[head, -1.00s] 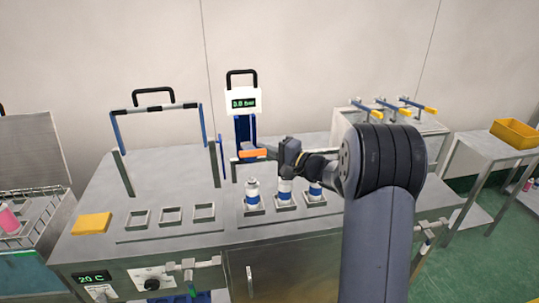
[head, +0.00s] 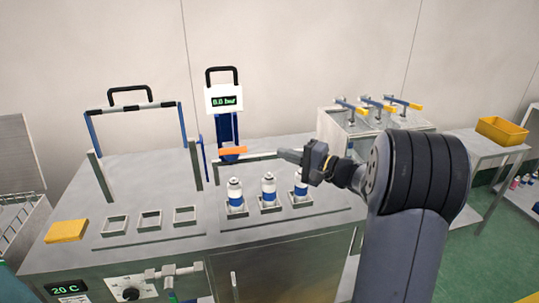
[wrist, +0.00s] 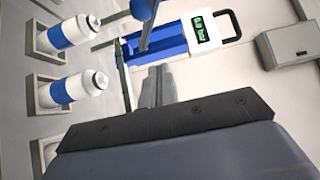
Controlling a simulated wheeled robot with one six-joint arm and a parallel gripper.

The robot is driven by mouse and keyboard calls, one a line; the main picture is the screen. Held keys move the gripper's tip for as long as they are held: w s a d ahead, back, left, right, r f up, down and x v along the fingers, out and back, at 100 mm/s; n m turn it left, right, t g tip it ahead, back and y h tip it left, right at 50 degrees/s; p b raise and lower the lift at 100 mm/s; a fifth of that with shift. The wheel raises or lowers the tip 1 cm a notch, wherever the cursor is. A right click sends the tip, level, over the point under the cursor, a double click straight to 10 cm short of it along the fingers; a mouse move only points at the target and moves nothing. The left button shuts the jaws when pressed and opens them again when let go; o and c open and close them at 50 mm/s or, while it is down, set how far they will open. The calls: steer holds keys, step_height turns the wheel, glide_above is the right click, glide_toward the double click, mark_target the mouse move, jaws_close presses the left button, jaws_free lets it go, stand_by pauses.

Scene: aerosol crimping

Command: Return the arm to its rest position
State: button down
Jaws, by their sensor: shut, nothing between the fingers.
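My gripper (head: 290,155) is shut and empty. In the head view it points left above the bench, right of the orange handle (head: 233,150) of the blue press, and apart from it. In the wrist view the shut fingers (wrist: 157,88) point at the blue press base (wrist: 158,45). My arm comes in from the lower right of the head view and partly covers the rightmost can. The press display (head: 223,101) reads 0.0 bar.
Three white-and-blue cans (head: 268,190) stand upright in square holders below my gripper. Three empty holders (head: 150,218) and a yellow block (head: 66,231) lie to the left.

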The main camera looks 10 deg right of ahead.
steer(key=shift+v, duration=0.95)
steer(key=s+a+p+x, duration=0.2)
steer(key=p+x, duration=0.2)
steer(key=x, duration=0.8)
steer(key=shift+w+a, duration=0.25)
steer(key=shift+a, duration=0.1)
